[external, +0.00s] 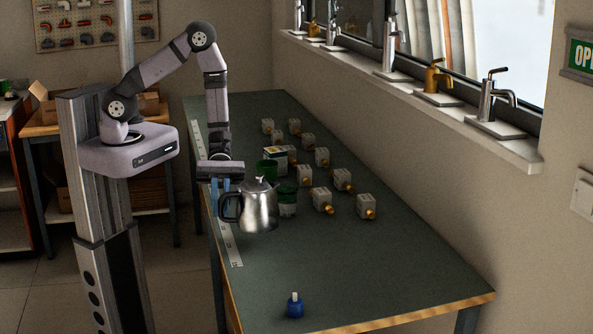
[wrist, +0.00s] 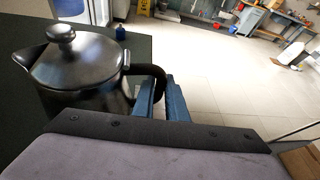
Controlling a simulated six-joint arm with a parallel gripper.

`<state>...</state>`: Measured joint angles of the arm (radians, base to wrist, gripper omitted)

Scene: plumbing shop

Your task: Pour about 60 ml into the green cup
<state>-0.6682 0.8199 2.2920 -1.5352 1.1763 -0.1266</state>
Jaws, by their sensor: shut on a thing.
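A steel kettle (external: 261,209) with a lid and a black handle hangs at the left side of the bench, and looks about upright. My gripper (external: 223,196) is shut on its handle. In the wrist view the kettle (wrist: 82,72) has its spout pointing left, away from my blue fingers (wrist: 163,102), which close on the black handle. A green cup-like vessel (external: 267,168) stands just behind the kettle. A second green vessel (external: 288,197) with a pale lower part stands to the kettle's right. I cannot tell which is the green cup. No liquid shows.
A white, yellow and green box (external: 277,153) stands behind the vessels. Several pale blocks with brass fittings (external: 322,200) fill the bench to the right. A blue bottle (external: 295,307) stands near the front edge. A pale ruler strip (external: 231,248) lies along the left edge. The front bench is mostly clear.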

